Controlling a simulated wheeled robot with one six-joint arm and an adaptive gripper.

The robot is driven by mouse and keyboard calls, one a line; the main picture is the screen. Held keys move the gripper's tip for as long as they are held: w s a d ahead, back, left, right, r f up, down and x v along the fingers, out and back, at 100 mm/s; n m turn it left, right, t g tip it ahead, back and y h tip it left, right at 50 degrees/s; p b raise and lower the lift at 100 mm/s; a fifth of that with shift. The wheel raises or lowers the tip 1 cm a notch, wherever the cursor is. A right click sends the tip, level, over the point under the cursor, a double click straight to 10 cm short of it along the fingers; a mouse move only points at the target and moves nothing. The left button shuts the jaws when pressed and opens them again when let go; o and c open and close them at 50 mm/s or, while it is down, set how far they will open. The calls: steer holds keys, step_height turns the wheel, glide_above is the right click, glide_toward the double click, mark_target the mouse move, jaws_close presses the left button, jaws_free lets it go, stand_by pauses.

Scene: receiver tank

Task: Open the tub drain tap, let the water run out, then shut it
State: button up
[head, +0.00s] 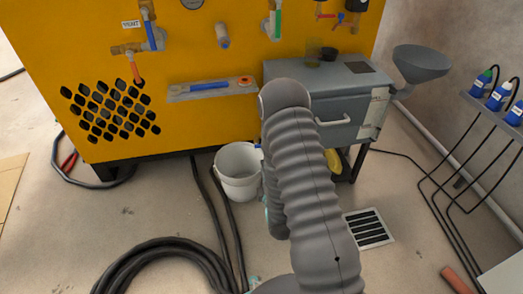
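The grey tub (345,100) stands on dark legs to the right of the yellow machine, with a light handle (333,120) on its front. My ribbed grey arm reaches up across the middle of the view and covers the tub's left front and part of its underside. I cannot make out the drain tap. A small bluish bit shows beside my arm above the bucket, too small to identify. A white bucket (238,183) stands on the floor just left of my arm; its rim is partly covered. My gripper is hidden behind my arm, and no water shows.
The yellow machine (200,110) has blue-handled and other valves and a tray (210,90). Black hoses (165,252) coil on the floor at front left. A floor grate (368,228) lies right of my arm. A grey funnel (421,65) and bottles (498,97) stand right.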

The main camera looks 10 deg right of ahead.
steer(key=w, duration=1)
steer(key=shift+a, duration=0.1)
